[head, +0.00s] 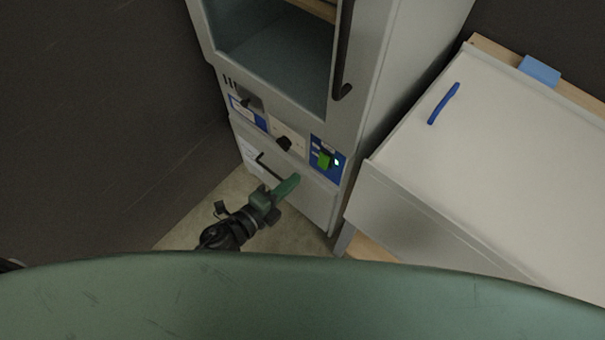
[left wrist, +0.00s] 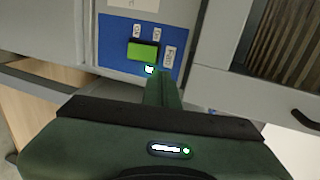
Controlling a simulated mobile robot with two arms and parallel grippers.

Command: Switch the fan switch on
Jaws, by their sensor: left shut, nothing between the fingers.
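The fan switch (head: 323,160) is a green rocker on a blue panel at the lower right of the grey cabinet's front. In the left wrist view the green switch (left wrist: 143,50) sits on the blue panel beside a "FAN" label, with a lit white-green lamp (left wrist: 151,70) just below it. My left gripper (head: 290,184) is shut and empty, below and left of the switch in the head view. In the left wrist view its fingertips (left wrist: 160,76) end close to the lamp; I cannot tell whether they touch the panel. My right gripper is in neither view.
The cabinet (head: 380,60) has a dark vertical handle (head: 343,60) above the panel. A black knob (head: 284,143) and another black switch (head: 246,101) sit left of the fan switch. A white-topped unit (head: 500,130) with a blue handle (head: 443,103) stands at the right.

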